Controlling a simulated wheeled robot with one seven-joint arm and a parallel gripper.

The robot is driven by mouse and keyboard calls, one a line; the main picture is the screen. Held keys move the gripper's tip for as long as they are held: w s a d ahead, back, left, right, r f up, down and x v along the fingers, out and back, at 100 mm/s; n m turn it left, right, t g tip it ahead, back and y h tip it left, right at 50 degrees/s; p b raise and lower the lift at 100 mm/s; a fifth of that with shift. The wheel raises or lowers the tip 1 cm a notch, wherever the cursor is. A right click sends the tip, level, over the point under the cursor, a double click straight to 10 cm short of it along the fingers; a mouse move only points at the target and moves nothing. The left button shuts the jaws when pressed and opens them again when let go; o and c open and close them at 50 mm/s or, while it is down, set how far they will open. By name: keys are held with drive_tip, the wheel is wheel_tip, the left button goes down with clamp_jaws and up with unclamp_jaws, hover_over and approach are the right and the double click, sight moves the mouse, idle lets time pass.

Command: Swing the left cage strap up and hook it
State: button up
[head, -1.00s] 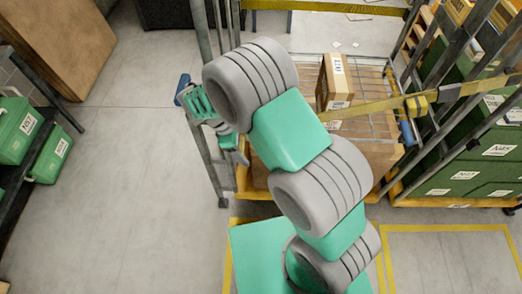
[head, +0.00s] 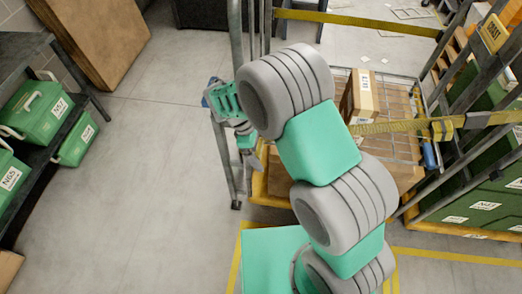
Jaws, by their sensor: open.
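The cage (head: 238,180) is a grey tube frame on an orange base, partly hidden behind my arm. A yellow strap (head: 390,127) with a buckle (head: 443,129) crosses its front on the right and runs behind my arm. Another yellow strap (head: 350,18) crosses at the back. My gripper (head: 213,97) is open at the cage's left post, beside a blue part (head: 207,101) that it mostly covers. I cannot tell whether they touch or whether the blue part belongs to the left strap. A second blue part (head: 429,156) shows at the right post.
Cardboard boxes (head: 364,95) are in the cage. Green crates (head: 38,106) sit on a dark rack at the left. A large brown box (head: 95,40) stands at the back left. More green crates (head: 490,195) are at the right. The floor left of the cage is clear.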

drive_tip(key=b+v, duration=0.1)
drive_tip(key=v, duration=0.7)
drive_tip(key=s+d+r+m+t+y, duration=0.1)
drive_tip(key=s+d+r+m+y, duration=0.1)
drive_tip(key=d+r+m, duration=0.6)
drive_tip(key=s+d+r+m+t+y, duration=0.1)
drive_tip(key=s+d+r+m+t, duration=0.1)
drive_tip(key=s, duration=0.3)
drive_tip(key=s+d+r+m+t+y, duration=0.1)
drive_tip(key=s+d+r+m+t, duration=0.1)
drive_tip(key=s+r+m, duration=0.3)
drive_tip(key=shift+d+r, duration=0.15)
drive_tip(key=shift+d, duration=0.6)
drive_tip(key=shift+c, duration=0.5)
